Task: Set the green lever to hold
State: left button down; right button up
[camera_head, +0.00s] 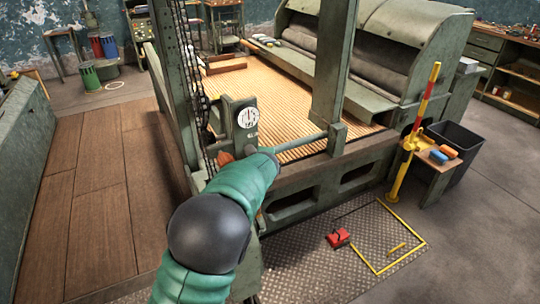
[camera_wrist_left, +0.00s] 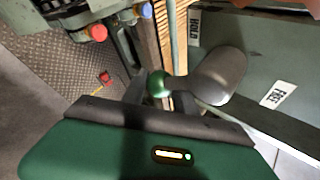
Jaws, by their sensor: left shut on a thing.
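The green lever's round knob (camera_wrist_left: 157,81) shows in the left wrist view, between the dark fingers of my left gripper (camera_wrist_left: 161,92). The gripper is shut on the knob. A HOLD label (camera_wrist_left: 194,30) is at the top, and a FREE label (camera_wrist_left: 278,95) is lower right, both on a grey-green panel. The knob lies left of both labels. In the head view my left arm reaches to the front of the machine (camera_head: 325,188), and it hides the lever and its labels. My right gripper is in neither view.
A gauge (camera_head: 247,118) and an orange-red knob (camera_head: 224,158) are on the machine's post beside my arm. A red block (camera_head: 338,238) lies on the metal plate floor near a yellow frame (camera_head: 402,222). A yellow-red post (camera_head: 408,160) stands at right. Wooden floor at left is clear.

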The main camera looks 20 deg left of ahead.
pick_arm(q)
jog(key=shift+s+a+f+m+g+y+p, duration=0.5)
jog(key=shift+g+p, duration=0.3)
jog(key=shift+p, duration=0.45)
jog(key=shift+s+f, duration=0.2)
jog(key=shift+s, duration=0.05)
jog(key=c, duration=1)
grip_release()
jog(key=shift+a, duration=0.1)
jog(key=shift+w+r+p, duration=0.1)
jog(key=shift+p, duration=0.2)
